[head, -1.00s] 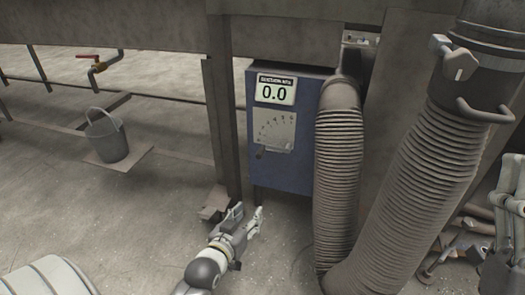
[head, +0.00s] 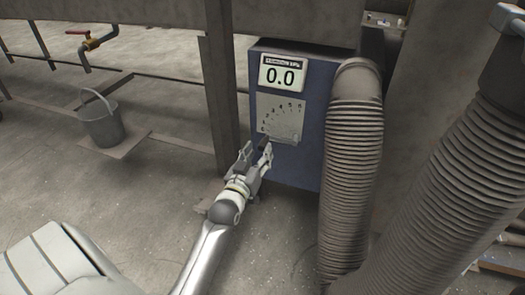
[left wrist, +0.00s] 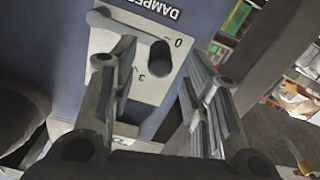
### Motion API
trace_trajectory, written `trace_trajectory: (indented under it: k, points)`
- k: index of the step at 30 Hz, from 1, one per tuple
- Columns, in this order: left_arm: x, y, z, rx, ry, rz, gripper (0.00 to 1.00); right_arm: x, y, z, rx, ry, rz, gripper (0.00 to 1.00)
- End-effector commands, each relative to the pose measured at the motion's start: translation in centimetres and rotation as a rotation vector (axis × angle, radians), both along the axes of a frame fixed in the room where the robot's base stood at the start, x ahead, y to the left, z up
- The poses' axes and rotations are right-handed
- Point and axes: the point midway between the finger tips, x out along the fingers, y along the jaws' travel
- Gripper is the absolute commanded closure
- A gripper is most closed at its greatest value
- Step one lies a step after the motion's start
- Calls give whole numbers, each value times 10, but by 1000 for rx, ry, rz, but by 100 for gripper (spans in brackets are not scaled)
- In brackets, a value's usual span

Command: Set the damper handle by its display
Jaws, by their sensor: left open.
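The blue damper box (head: 305,160) carries a display (head: 284,73) reading 0.0 and a pale scale plate (head: 280,112) below it. In the left wrist view, the damper handle (left wrist: 160,54) is a grey lever with a dark round knob, lying near the 0 mark. My left gripper (head: 258,150) is open just in front of the plate's lower edge. In the left wrist view, the knob shows in the gap between the open fingers (left wrist: 158,85), near their tips; I cannot tell whether they touch it. In the head view the gripper partly hides the handle.
A ribbed hose (head: 352,165) runs close along the right of the box, with a thicker one (head: 450,170) beyond it. A steel post (head: 222,100) stands to the left. A bucket (head: 101,122) and a red-handled tap (head: 92,40) are farther left.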

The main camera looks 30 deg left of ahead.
Motion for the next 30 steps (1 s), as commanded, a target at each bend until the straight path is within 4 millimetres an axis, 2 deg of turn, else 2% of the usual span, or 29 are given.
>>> trace_trajectory:
  k: [3, 9, 20, 23, 30]
  points:
    - [17, 4, -2, 1, -3, 0, 57, -6, 0, 0, -1, -30, -1, 49]
    - [33, 8, -1, 1, -1, 0, 57, -12, 1, 5, -4, -56, -3, 49]
    - [36, 9, 0, 1, 1, 1, 57, -14, 2, 8, -5, -63, -4, 49]
    - [36, 9, 0, 1, 1, 0, 67, -14, 2, 8, -5, -64, -4, 49]
    - [36, 9, 0, 1, 1, 0, 98, -14, 2, 8, -4, -65, -3, 49]
